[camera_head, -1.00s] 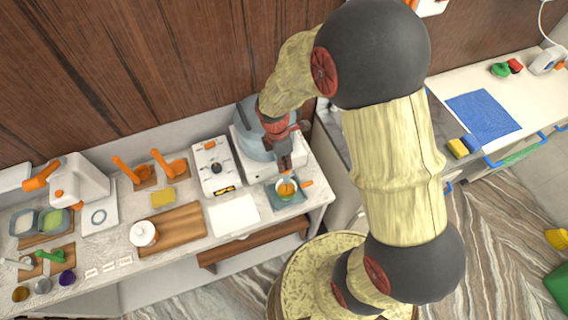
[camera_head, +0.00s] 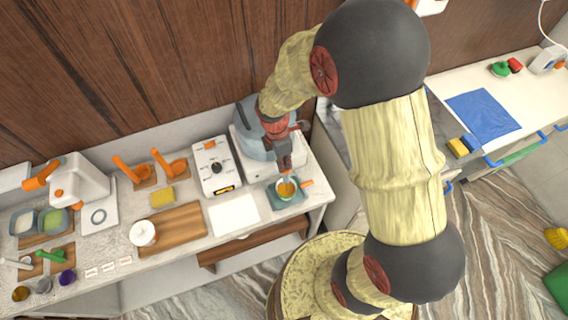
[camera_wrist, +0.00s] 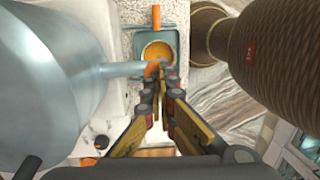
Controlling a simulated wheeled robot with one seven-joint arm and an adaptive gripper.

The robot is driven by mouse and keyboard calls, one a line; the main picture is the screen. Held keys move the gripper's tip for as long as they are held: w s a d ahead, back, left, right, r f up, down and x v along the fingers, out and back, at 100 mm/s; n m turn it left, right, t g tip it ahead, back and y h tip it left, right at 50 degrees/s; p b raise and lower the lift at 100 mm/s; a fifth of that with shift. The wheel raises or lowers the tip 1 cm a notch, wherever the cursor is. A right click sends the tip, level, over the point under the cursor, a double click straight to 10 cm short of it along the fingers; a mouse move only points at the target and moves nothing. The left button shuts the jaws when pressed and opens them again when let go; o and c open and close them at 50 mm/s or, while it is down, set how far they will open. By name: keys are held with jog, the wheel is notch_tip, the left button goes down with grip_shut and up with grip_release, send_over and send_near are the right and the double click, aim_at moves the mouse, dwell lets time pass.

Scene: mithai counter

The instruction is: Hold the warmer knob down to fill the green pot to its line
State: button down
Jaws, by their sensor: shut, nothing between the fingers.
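The green pot (camera_head: 287,189) stands on a teal mat at the right end of the counter, with its orange handle pointing right. Orange-yellow liquid covers most of its inside; the fill line cannot be made out. The pot also shows in the wrist view (camera_wrist: 160,51). The warmer (camera_head: 253,128) is a large blue-grey vessel on a white base; its spout (camera_wrist: 122,69) reaches toward the pot. My gripper (camera_head: 286,172) is shut and empty, its fingertips (camera_wrist: 155,76) at an orange piece on the spout's end, apparently the knob. Contact there is hard to tell.
A white control box (camera_head: 213,165) with a dial and small display stands left of the warmer. In the wrist view, a brown ribbed round body (camera_wrist: 270,55) is close on the right.

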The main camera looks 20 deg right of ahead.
jog(key=shift+s+f, duration=0.25)
jog(key=shift+s, duration=0.15)
dwell(0.4)
jog(key=shift+w+r+p, duration=0.1)
jog(key=shift+r+p, duration=0.3)
jog(key=shift+r, duration=0.05)
notch_tip(320, 180, up, 14)
jog(key=w+a+p, duration=0.1)
jog(key=shift+w+f, duration=0.25)
jog(key=shift+w, duration=0.1)
jog(key=shift+a, duration=0.1)
dwell(0.7)
jog(key=s+d+f+m+t+b, duration=0.1)
jog(key=s+f+m+t+b, duration=0.1)
jog(key=s+m+b, duration=0.5)
jog(key=s+d+f+m+t+y+b, duration=0.1)
jog(key=s+m+t+b, duration=0.3)
jog(key=s+m+b, duration=0.4)
jog(key=d+f+m+b, duration=0.1)
jog(key=m+b, duration=0.2)
jog(key=b, duration=0.4)
jog(key=shift+s+t, duration=0.25)
jog(key=shift+t, duration=0.05)
